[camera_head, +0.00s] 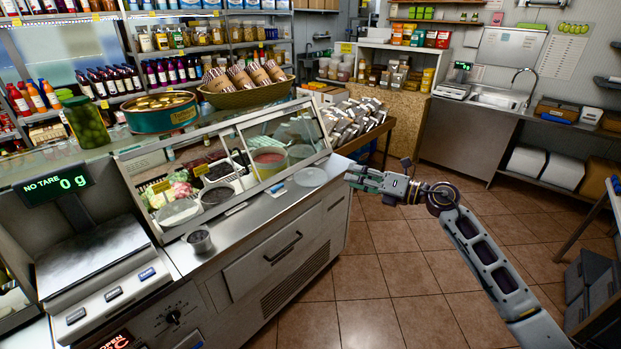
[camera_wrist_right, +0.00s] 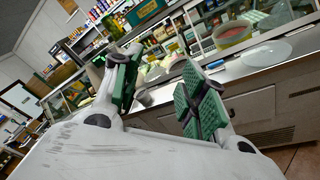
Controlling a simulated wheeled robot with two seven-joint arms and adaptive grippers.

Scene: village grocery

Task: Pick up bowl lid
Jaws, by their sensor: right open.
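A round, pale, translucent bowl lid (camera_head: 310,177) lies flat on the steel ledge of the deli counter, in front of the glass case. It also shows in the right wrist view as a whitish disc (camera_wrist_right: 253,54) at the upper right, on the counter top. My right gripper (camera_head: 350,178) is a short way to the right of the lid in the head view, apart from it and just off the counter's corner. In the right wrist view its green-padded fingers (camera_wrist_right: 158,88) are spread with nothing between them. My left gripper is not in view.
The glass deli case (camera_head: 240,150) holds several tubs, including a bowl with pink contents (camera_head: 269,163). A small metal cup (camera_head: 200,241) stands on the counter ledge. A scale (camera_head: 95,262) stands at the left. The tiled floor (camera_head: 400,270) to the right is open.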

